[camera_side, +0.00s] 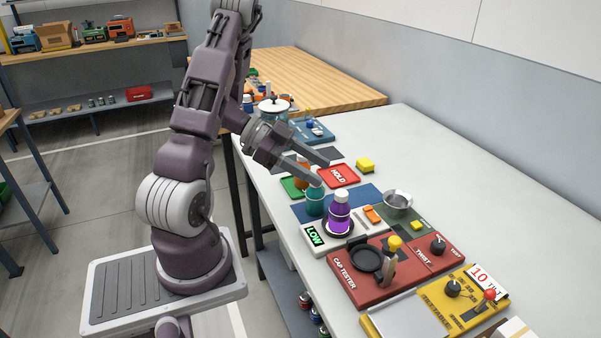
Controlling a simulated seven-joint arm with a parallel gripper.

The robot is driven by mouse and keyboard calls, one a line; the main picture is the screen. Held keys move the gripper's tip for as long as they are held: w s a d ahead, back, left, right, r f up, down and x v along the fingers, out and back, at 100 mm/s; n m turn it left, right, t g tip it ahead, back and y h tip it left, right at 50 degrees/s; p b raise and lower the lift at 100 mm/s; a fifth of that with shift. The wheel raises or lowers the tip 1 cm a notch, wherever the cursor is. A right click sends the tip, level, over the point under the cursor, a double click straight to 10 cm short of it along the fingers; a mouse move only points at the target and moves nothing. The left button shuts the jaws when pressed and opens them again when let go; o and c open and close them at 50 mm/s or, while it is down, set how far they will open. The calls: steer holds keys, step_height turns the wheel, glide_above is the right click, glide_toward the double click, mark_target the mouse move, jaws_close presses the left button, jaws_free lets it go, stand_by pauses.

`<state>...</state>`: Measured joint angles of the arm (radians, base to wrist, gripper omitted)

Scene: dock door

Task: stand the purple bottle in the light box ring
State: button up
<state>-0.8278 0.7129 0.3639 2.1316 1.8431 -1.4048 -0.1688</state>
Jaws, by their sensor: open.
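A teal bottle (315,202) stands left of the purple one, close under a fingertip. An orange bottle (302,174) is partly hidden by the fingers.

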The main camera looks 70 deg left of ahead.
steer(key=w+a+r+n+t+y, duration=0.2)
steer(key=w+r+n+y, duration=0.2)
steer(key=w+r+y, duration=0.65)
steer(key=s+d+r+n+g+h, duration=0.2)
steer(key=s+d+n+g, duration=0.3)
steer(key=s+d, duration=1.5)
steer(key=s+r+g, duration=0.1)
steer(key=s, duration=0.3)
steer(key=shift+s, duration=0.2)
